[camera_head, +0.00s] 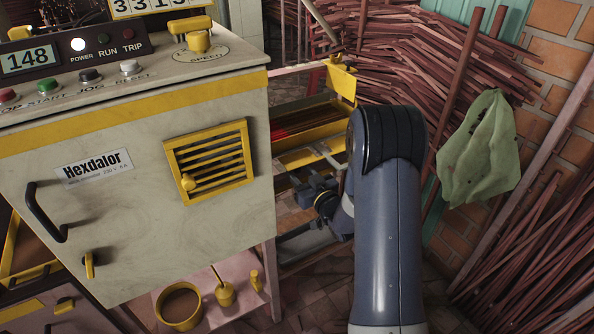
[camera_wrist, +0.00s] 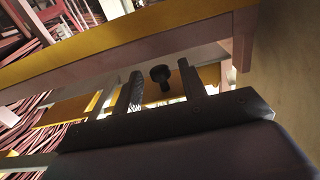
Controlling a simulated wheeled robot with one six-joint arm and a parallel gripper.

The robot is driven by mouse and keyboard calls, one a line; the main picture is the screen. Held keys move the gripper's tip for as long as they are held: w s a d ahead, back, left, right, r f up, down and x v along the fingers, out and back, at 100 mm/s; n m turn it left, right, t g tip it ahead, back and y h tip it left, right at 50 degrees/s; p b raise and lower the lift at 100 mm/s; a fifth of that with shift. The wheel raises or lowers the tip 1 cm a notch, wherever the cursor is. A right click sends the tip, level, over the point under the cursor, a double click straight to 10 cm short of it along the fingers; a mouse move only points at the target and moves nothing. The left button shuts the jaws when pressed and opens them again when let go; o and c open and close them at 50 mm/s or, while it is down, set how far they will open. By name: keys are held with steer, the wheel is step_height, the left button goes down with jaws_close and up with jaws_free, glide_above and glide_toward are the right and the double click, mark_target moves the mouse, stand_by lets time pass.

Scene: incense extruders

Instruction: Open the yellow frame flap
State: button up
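A yellow-framed louvred panel (camera_head: 243,152) with a yellow knob lies closed against the front of the pale cabinet. Yellow-edged framework (camera_head: 310,157) stands right of the cabinet, with an upright yellow plate (camera_head: 341,82) above it. I cannot tell for certain which one is the flap. My gripper (camera_wrist: 158,90) is open, its two dark fingers apart. A black knob (camera_wrist: 160,73) shows between the fingers with gaps on both sides. A yellow-faced beam (camera_wrist: 120,40) crosses above them. In the head view my wrist is beside the yellow framework, and the fingertips are hard to make out.
The pale cabinet (camera_head: 150,235) fills the left, with a black handle (camera_head: 45,212) and buttons on top. A shelf below holds a yellow ring-shaped cup (camera_head: 180,306). Bundles of reddish sticks (camera_head: 430,50) and a green cloth (camera_head: 478,150) stand behind and right of my arm.

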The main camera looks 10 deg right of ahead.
steer(key=shift+x, duration=1.15)
steer(key=shift+c, duration=0.6)
